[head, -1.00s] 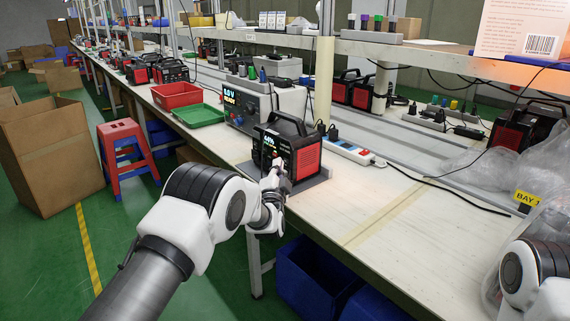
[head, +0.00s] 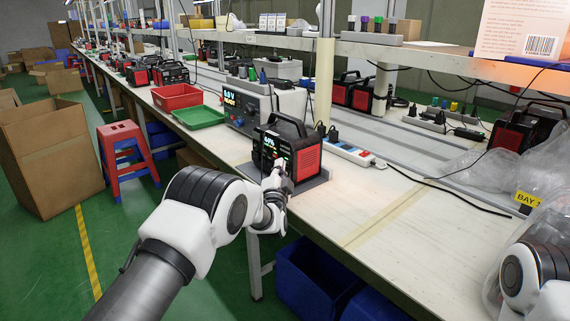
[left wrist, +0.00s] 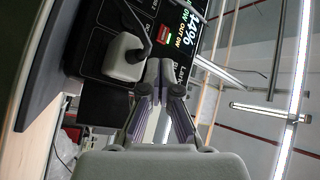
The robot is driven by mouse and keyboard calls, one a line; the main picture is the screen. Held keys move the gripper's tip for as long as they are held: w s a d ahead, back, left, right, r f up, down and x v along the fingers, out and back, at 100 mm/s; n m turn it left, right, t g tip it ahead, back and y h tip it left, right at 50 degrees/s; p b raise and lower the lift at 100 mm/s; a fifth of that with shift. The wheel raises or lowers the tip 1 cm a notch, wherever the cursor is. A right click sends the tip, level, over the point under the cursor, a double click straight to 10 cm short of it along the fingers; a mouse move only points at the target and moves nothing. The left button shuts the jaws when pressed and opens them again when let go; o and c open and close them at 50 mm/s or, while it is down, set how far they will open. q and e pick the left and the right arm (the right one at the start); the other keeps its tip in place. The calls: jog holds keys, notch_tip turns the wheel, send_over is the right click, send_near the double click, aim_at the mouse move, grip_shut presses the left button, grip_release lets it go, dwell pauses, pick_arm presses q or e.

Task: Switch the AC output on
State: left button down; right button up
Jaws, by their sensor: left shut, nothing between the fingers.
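The black power station (head: 266,143) with red side panels and a top handle stands on a grey base on the bench. Its lit display (left wrist: 190,30) reads about 44% and 0W in the left wrist view. A small light-framed patch with red and green (left wrist: 165,36) is on the panel beside the display. A pale plug with a cord (left wrist: 126,55) sits on the panel near it. My left gripper (left wrist: 160,76) is shut and empty, its tips at the front panel; I cannot tell if they touch. It shows in the head view (head: 276,174). My right gripper is out of view.
A tester box with a lit screen (head: 238,113) stands behind the power station. A power strip (head: 350,153) lies to its right. Red (head: 177,96) and green (head: 198,116) trays are further back. Shelves hang above.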

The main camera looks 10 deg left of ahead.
pick_arm(q)
jog(key=shift+s+a+p, duration=0.3)
jog(key=shift+s+a, duration=0.2)
jog(key=shift+s, duration=0.15)
jog(key=shift+s+a, duration=0.2)
jog(key=shift+s, duration=0.05)
jog(key=s+a+p, duration=0.1)
jog(key=s, duration=0.1)
jog(key=s+a+p, duration=0.1)
jog(key=s+a, duration=0.1)
jog(key=shift+s, duration=0.2)
